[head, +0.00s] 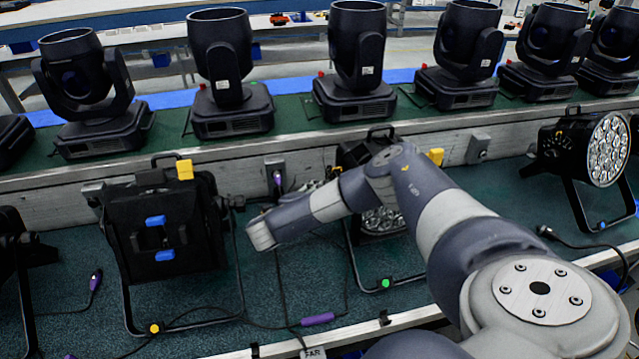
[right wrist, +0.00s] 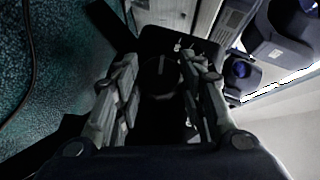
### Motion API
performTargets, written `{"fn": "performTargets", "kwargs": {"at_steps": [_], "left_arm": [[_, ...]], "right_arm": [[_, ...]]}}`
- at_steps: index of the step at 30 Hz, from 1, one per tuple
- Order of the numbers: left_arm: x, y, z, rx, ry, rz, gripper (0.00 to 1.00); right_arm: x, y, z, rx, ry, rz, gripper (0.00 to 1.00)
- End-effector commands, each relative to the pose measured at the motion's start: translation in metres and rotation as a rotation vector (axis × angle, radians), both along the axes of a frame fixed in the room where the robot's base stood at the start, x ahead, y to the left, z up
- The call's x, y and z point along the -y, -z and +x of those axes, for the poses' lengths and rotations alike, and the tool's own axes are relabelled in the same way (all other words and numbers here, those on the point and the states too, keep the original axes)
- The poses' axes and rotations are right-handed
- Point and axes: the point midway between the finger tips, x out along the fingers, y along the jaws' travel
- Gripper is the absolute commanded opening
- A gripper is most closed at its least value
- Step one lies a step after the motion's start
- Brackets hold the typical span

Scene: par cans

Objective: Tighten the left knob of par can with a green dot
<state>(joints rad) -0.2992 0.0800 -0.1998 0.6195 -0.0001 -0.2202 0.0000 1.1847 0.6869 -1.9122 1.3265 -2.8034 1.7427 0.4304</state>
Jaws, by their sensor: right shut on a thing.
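The par can with the green dot (head: 385,283) stands on the green bench behind my right arm, which hides much of its body. Its lower lens (head: 384,220) and bracket legs show. My right gripper (head: 318,185) is at the can's left side, partly hidden by my arm. In the right wrist view my right gripper (right wrist: 160,105) has its two fingers on either side of the dark round left knob (right wrist: 160,75), and is shut on it. In the head view the knob is hidden. My left gripper is not in view.
Another par can (head: 604,150) is at the right. Moving-head lights (head: 221,60) line the shelf behind. A purple connector (head: 318,319) and cables lie in front.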

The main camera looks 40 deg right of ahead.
Motion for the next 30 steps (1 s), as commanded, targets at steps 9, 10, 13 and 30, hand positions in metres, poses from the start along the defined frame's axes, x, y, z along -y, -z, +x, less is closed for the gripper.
{"fn": "performTargets", "kwargs": {"at_steps": [9, 10, 13, 30], "left_arm": [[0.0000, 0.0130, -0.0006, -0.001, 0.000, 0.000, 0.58], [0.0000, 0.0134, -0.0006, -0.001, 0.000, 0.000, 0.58], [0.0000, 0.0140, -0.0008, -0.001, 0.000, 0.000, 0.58], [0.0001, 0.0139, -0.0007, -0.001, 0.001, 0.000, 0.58]], "right_arm": [[-0.0006, 0.0027, -0.0008, 0.105, 0.001, -0.051, 0.13], [-0.0006, 0.0026, -0.0008, 0.110, 0.001, -0.052, 0.13], [-0.0006, 0.0022, -0.0010, 0.120, 0.002, -0.058, 0.13], [-0.0002, 0.0019, -0.0012, 0.124, 0.002, -0.060, 0.58]]}}
